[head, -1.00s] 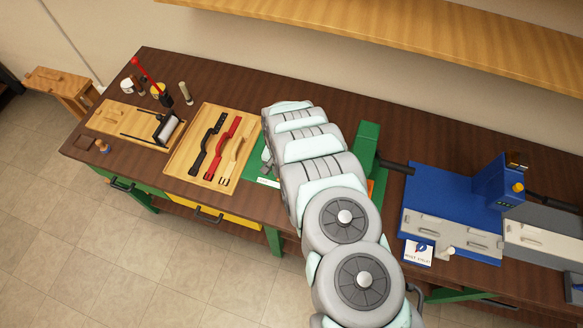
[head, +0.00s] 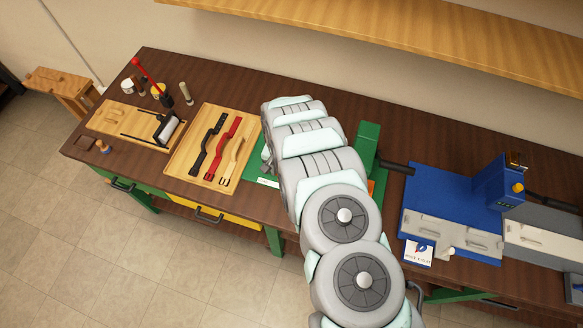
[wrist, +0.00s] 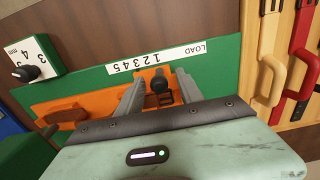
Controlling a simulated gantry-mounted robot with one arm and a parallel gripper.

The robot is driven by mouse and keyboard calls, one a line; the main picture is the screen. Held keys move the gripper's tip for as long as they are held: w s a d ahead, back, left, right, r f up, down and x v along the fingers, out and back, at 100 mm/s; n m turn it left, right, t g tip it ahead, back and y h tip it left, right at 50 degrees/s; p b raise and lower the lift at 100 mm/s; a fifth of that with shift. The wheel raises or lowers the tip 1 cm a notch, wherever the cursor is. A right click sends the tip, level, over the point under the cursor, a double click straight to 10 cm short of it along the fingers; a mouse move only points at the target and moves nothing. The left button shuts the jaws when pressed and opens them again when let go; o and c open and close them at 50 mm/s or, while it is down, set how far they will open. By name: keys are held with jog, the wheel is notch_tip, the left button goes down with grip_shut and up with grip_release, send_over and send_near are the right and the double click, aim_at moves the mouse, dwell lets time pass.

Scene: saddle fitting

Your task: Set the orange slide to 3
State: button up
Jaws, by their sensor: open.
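The orange slide (wrist: 80,108) lies on a green fixture (wrist: 222,75) in the wrist view. A black knob (wrist: 160,85) stands up at the right end of the orange part. My gripper (wrist: 160,76) is open, with one finger on each side of the knob; I cannot tell whether either touches it. A white scale strip (wrist: 155,58) with LOAD and the digits 1 to 5 runs along the slide, upside down here. The knob is near the LOAD end of the digits. In the head view my arm hides most of the fixture (head: 367,140) and my gripper.
A white dial block (wrist: 30,62) with a black knob stands left in the wrist view. A wooden tray (head: 176,160) with black, red and tan straps lies left of the fixture. A blue machine (head: 440,190) stands to the right. A shelf (head: 400,30) hangs above.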

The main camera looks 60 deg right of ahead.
jog(key=shift+w+d+r, duration=0.1)
jog(key=shift+w+r, duration=0.05)
jog(key=shift+r, duration=2.25)
